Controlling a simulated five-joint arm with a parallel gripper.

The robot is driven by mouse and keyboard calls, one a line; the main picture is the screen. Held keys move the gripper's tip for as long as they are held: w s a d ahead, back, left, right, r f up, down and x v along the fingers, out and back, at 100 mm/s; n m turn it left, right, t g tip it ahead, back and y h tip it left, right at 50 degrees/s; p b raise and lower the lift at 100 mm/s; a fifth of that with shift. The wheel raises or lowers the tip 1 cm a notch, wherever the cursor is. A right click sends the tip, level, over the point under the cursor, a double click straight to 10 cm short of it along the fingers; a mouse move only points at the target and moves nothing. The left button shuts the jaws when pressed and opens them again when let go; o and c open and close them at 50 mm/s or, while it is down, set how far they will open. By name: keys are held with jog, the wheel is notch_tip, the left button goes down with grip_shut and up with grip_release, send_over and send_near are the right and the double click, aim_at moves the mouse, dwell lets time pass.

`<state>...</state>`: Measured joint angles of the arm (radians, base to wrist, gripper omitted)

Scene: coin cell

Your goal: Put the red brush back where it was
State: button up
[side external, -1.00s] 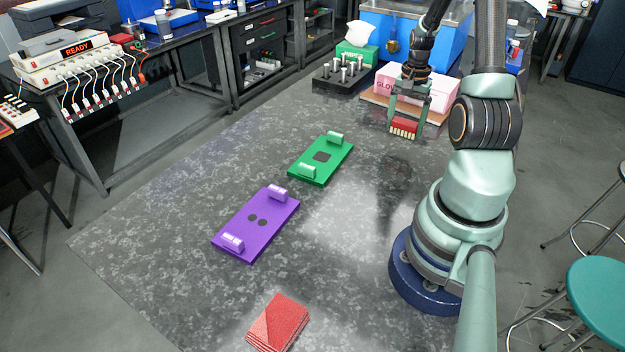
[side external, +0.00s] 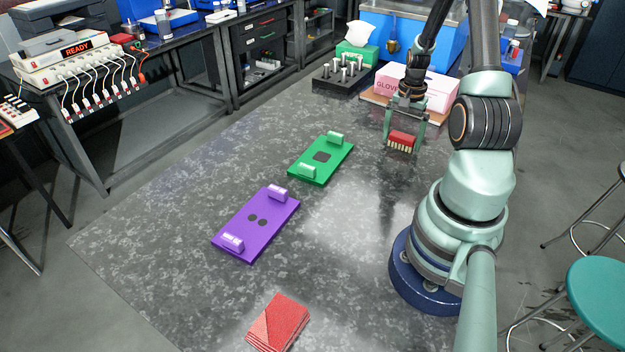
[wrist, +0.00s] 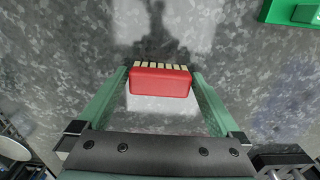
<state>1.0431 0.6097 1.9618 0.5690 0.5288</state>
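The red brush (side external: 401,139), with a row of pale bristle tufts along one edge, is between the two green fingers of my gripper (side external: 404,144). The fingers are shut on its two ends and hold it above the table. In the wrist view the brush (wrist: 160,81) sits level between the fingertips of my gripper (wrist: 161,77), bristles toward the top of the picture. A shadow falls on the table apart from the brush. How high it hangs is hard to tell.
A green plate (side external: 309,172) and a purple plate (side external: 246,245), each with two raised blocks, lie mid-table. A folded red cloth (side external: 278,323) is near the front. A pink glove box (side external: 440,93), black rack (side external: 337,84) and tissue box (side external: 357,50) stand at the back. The speckled table between is clear.

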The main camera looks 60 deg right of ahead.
aim_at(403, 135)
notch_tip(403, 135, up, 12)
jog(key=w+a+r+n+t+h, duration=0.1)
jog(key=w+a+r+n, duration=0.4)
jog(key=w+a, duration=0.25)
jog(key=a+r+n+t, duration=0.2)
jog(key=a+n, duration=0.4)
jog(key=a, duration=0.7)
jog(key=w+a+r+n+t+y, duration=0.1)
jog(key=a+r+n, duration=0.4)
jog(key=a, duration=0.8)
jog(key=shift+w+a+r+n+t, duration=0.15)
jog(key=shift+n+t, duration=0.65)
jog(key=shift+n, duration=0.2)
